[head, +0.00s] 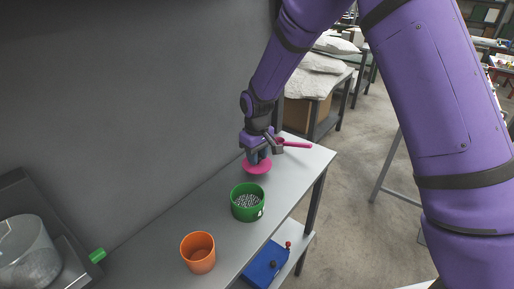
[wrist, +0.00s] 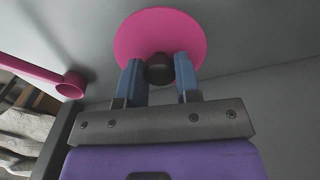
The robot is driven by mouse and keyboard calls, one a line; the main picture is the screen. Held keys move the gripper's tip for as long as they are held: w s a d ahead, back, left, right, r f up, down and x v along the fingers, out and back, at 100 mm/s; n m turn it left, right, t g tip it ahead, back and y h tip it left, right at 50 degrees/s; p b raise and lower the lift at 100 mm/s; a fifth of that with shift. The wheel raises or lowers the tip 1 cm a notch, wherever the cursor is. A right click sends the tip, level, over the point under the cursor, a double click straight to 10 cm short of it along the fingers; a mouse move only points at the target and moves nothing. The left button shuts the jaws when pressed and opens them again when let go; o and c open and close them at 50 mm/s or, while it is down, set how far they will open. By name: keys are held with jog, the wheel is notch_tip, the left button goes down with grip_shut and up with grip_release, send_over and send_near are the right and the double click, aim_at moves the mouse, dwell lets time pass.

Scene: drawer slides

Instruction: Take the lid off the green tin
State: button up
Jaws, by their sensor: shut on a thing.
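The green tin (head: 247,203) stands on the grey bench with its top open, and small grey pieces show inside it. The pink lid (head: 257,168) is apart from the tin, behind it and slightly to the right. My gripper (head: 258,157) is above the lid. In the wrist view, the blue fingers of my gripper (wrist: 159,72) are shut on the dark round knob of the lid (wrist: 150,30). I cannot tell whether the lid touches the bench.
An orange cup (head: 198,252) stands at the front left of the tin. A pink scoop (head: 295,144) lies near the back right of the bench (head: 211,207). A green block (head: 97,255) is at the far left. A blue box (head: 266,262) is on the lower shelf.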

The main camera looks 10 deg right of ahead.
jog(key=shift+f, duration=0.4)
jog(key=shift+f, duration=0.55)
jog(key=o, duration=0.7)
jog(key=shift+o, duration=0.3)
jog(key=o, duration=0.5)
jog(key=c, duration=0.3)
jog(key=shift+r, duration=0.1)
jog(key=shift+c, duration=0.2)
jog(key=shift+r, duration=2.4)
